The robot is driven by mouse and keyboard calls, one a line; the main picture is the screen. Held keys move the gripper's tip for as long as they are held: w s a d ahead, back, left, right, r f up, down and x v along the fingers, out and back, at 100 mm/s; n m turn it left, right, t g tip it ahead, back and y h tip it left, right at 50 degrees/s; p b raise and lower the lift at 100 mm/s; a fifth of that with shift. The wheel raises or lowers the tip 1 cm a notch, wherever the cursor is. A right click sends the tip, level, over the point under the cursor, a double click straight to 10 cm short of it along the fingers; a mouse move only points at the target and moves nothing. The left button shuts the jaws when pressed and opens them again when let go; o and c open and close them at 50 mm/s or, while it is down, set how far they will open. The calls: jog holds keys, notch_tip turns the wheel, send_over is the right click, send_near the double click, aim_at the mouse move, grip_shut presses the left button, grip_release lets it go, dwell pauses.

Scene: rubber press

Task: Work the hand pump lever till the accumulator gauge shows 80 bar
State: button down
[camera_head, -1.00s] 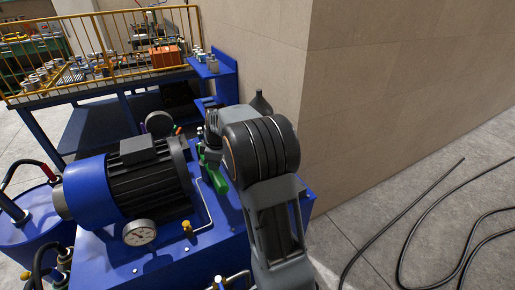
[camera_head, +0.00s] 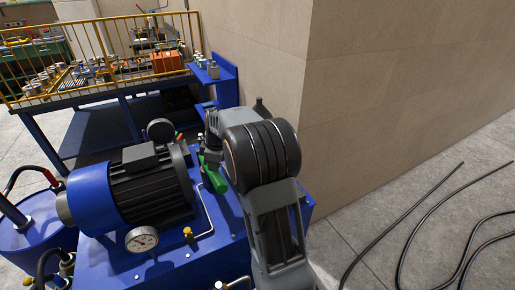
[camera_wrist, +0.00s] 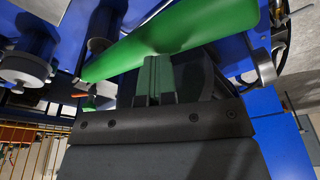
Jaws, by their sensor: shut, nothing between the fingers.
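The green lever (camera_wrist: 185,30) crosses the upper part of the wrist view as a long, slanted bar. In the head view only part of the green lever (camera_head: 213,176) shows, beside my arm. My gripper (camera_wrist: 155,80) is shut and empty, with its fingertips right at the lever's lower edge. I cannot tell whether they touch it. In the head view my arm hides much of the gripper.
A blue and black motor (camera_head: 150,190) lies on the blue unit (camera_head: 175,265), left of the lever. A beige wall (camera_head: 400,70) stands close on the right. Black hoses (camera_head: 400,210) lie on the floor at right. A yellow-railed bench (camera_head: 100,60) is behind.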

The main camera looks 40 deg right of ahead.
notch_tip(320, 180, up, 8)
jog(key=p, duration=0.5)
dwell(0.7)
notch_tip(320, 180, up, 6)
jog(key=p, duration=0.4)
jog(key=shift+f+p, duration=0.1)
jog(key=shift+p, duration=0.2)
